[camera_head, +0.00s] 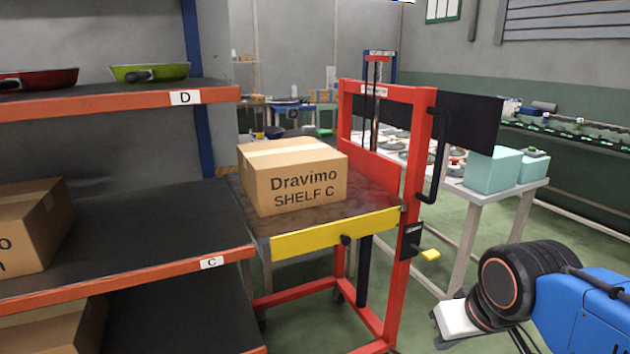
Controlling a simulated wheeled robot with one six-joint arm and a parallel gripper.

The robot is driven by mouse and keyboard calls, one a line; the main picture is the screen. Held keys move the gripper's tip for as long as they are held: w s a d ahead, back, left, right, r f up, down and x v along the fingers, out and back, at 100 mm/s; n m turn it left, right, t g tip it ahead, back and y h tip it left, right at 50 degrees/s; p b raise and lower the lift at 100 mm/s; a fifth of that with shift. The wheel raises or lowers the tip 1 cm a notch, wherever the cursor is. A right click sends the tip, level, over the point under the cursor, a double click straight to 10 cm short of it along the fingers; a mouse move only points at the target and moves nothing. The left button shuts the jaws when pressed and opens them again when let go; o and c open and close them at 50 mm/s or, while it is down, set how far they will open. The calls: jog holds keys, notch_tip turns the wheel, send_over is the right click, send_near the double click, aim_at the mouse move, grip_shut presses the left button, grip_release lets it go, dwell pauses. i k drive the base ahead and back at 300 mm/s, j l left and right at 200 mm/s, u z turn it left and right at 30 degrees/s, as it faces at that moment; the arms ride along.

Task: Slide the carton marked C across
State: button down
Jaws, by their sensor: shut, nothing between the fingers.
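The brown carton (292,178) marked "Dravimo SHELF C" stands upright on the dark platform (345,210) of a red lift trolley. Pale tape runs along its top. The platform has a yellow front edge and sits beside the right end of the middle shelf (150,235), labelled C, at about its height. My gripper (441,322) shows small and pale at the lower right, at the end of my blue and black arm. It is shut and empty, well apart from the carton, to the right of the trolley. Its fingertips are hard to make out.
Another carton (28,228) stands at the left on shelf C; the shelf between is bare. A red pan (40,79) and a green pan (150,72) lie on shelf D above. The red trolley frame (416,170) rises right of the carton. Teal boxes (493,170) stand on a table behind.

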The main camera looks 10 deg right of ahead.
aim_at(280, 176)
jog(key=i+l+u, duration=0.2)
jog(key=l, duration=0.25)
jog(key=l+u, duration=0.2)
jog(key=l, duration=0.25)
jog(key=i+l+u, duration=0.2)
jog(key=l, duration=0.3)
jog(key=k, duration=0.1)
